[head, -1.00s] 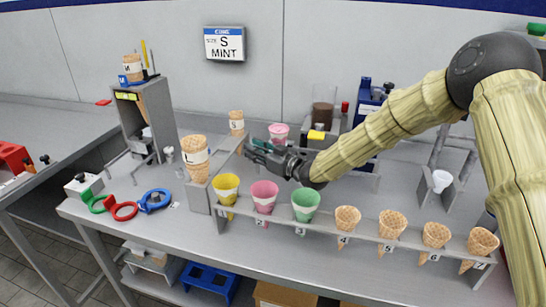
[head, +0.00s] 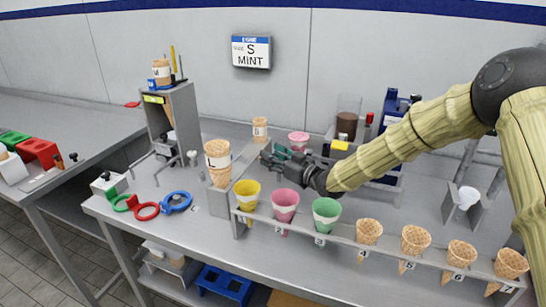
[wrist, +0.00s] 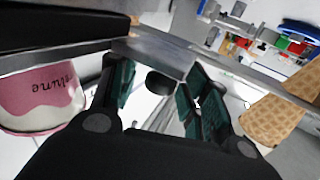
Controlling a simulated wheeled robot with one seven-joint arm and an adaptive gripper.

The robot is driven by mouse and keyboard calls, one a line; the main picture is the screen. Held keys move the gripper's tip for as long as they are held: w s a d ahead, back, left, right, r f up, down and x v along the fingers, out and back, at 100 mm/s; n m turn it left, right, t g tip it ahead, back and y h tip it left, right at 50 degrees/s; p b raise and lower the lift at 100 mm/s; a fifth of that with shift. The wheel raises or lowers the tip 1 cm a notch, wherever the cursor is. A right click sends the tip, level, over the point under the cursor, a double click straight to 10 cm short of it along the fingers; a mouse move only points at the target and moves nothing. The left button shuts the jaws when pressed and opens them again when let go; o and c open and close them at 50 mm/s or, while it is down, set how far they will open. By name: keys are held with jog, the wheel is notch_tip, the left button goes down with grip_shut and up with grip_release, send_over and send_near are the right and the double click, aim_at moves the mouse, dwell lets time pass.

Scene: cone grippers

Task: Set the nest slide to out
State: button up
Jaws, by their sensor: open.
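My gripper (head: 270,157) is low over the bench, behind the row of cone holders and right of the tall cone stack marked L (head: 217,160). In the wrist view its teal-padded fingers (wrist: 160,85) are apart. A round black knob (wrist: 160,82) shows between them; I cannot tell whether the fingers touch it or whether it belongs to the nest slide. A grey metal bar (wrist: 225,66) runs behind the fingers. A grey upright stand (head: 184,112) with a knobbed lever (head: 192,157) is at the left. No part is clearly readable as the nest slide.
A front rack (head: 385,247) holds yellow, pink and green cups and several cones. A small cone stack marked S (head: 260,130) and a pink tub (head: 299,142) stand behind my gripper. Red and blue rings (head: 175,202) lie at the left. A sign (head: 251,51) reads S MINT.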

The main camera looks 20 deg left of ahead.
jog(key=v, duration=1.2)
jog(key=shift+a, duration=0.1)
